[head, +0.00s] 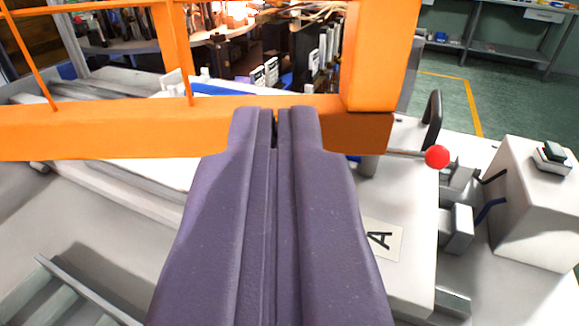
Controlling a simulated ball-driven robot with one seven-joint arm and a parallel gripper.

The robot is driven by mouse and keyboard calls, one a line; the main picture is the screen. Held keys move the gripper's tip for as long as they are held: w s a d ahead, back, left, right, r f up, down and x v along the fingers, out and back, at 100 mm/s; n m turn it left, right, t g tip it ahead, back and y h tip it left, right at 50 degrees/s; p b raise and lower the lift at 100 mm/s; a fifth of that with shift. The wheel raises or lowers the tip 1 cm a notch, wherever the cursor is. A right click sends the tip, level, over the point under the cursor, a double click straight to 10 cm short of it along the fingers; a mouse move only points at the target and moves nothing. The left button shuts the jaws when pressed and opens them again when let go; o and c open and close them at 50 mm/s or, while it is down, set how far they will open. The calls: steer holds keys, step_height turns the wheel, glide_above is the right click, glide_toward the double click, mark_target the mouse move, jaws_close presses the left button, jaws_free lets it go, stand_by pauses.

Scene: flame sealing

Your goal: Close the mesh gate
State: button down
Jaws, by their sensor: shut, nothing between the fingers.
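The orange mesh gate (110,130) spans the left and middle of the view, with a thick lower bar, an upright at its right end and thin wires inside. My gripper (274,112) is shut and empty, its two purple fingers side by side. Its tips overlap the gate's lower bar near the right upright. I cannot tell whether they touch it. A lever with a red ball knob (437,157) sticks out to the right of the gate's corner. The fingers hide part of the bar and the surface below it.
A white box with a button (540,200) stands at the right. A black handle (432,120) rises beside the knob. Machinery fills the space behind the gate. Open green floor lies at the upper right, before a grey bench (490,48).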

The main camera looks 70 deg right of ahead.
mark_target(277, 74)
steer(key=shift+b+x, duration=0.65)
steer(key=shift+x, duration=1.75)
steer(key=shift+d, duration=0.15)
